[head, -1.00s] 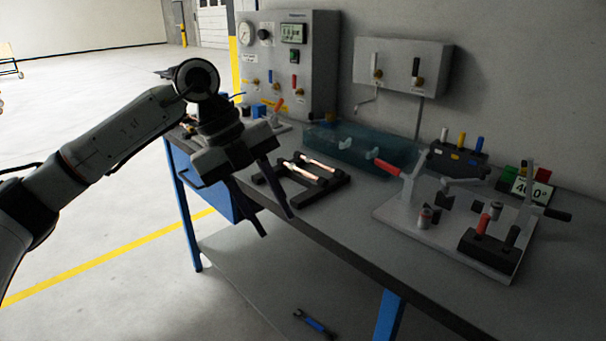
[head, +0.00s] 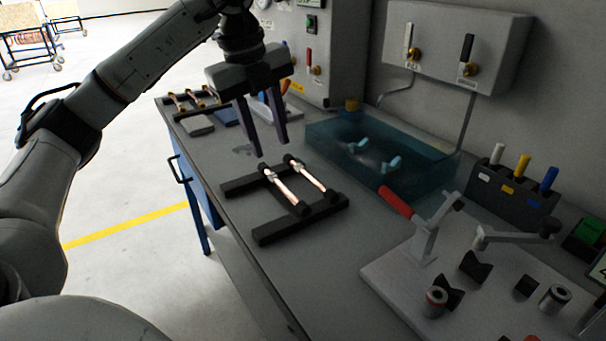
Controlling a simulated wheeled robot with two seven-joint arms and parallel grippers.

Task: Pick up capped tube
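Two copper tubes lie side by side on a black rack (head: 262,234) on the workbench. The left tube (head: 283,190) and the right tube (head: 311,179) each have a dark cap at the near end and a pale fitting near the far end. I cannot tell which one the task calls the capped tube. My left gripper (head: 272,150) points down just beyond the far end of the rack, above the bench. Its two fingers are apart with nothing between them. My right gripper is not in view.
A translucent teal tank (head: 330,138) stands behind the rack. A grey fixture with a red-handled lever (head: 397,202) is at the right. Another rack with tubes (head: 190,103) lies at the bench's far left end. The bench front edge is bare.

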